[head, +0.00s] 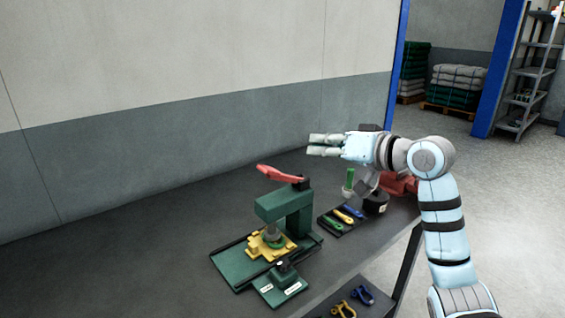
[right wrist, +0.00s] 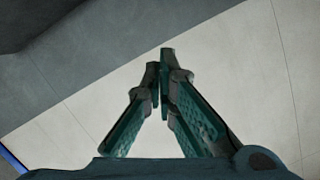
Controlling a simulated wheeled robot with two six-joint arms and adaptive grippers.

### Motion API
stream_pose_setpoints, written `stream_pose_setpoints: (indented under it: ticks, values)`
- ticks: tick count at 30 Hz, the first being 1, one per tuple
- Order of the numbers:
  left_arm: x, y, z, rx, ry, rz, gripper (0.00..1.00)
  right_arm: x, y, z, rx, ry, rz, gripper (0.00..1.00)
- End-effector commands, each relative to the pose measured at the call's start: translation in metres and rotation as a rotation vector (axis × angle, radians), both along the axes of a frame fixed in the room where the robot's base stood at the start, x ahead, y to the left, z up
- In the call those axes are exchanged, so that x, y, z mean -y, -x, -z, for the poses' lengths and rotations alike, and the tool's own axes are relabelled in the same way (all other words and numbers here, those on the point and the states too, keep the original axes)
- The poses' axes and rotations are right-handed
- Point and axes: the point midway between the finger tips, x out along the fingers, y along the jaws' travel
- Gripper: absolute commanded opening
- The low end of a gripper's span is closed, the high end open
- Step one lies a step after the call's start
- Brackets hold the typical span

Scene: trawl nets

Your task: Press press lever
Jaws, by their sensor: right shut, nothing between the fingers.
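The press lever (head: 280,174) is a red handle on top of a green bench press (head: 296,212). It points to the left and slopes slightly up toward its free end. Under the press head sits a yellow fixture (head: 262,246) on the green base. My right gripper (head: 312,145) is held above the table, up and to the right of the lever, apart from it. It points left. In the right wrist view the fingertips (right wrist: 159,72) come together with nothing held between them. My left gripper is not in view.
A dark tray (head: 340,221) with coloured tools lies right of the press, near a green-handled tool (head: 349,181) and a red item (head: 400,184). The table (head: 130,245) left of the press is clear.

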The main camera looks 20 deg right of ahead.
Motion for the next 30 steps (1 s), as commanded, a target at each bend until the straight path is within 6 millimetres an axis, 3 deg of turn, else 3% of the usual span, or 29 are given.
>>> stream_pose_setpoints:
  ticks: [8, 19, 24, 30]
  values:
    - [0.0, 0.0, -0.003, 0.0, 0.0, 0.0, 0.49, -0.012, -0.021, 0.004, 0.0, -0.003, -0.001, 0.0]
    - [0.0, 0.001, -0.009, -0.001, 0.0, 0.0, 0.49, -0.049, -0.088, 0.022, -0.001, 0.0, -0.002, 0.0]
    - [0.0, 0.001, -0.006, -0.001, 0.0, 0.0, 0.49, -0.06, -0.081, 0.048, 0.001, 0.003, 0.0, 0.0]
    - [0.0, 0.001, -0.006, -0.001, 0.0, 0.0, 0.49, -0.064, -0.079, 0.057, 0.003, 0.002, 0.001, 0.0]
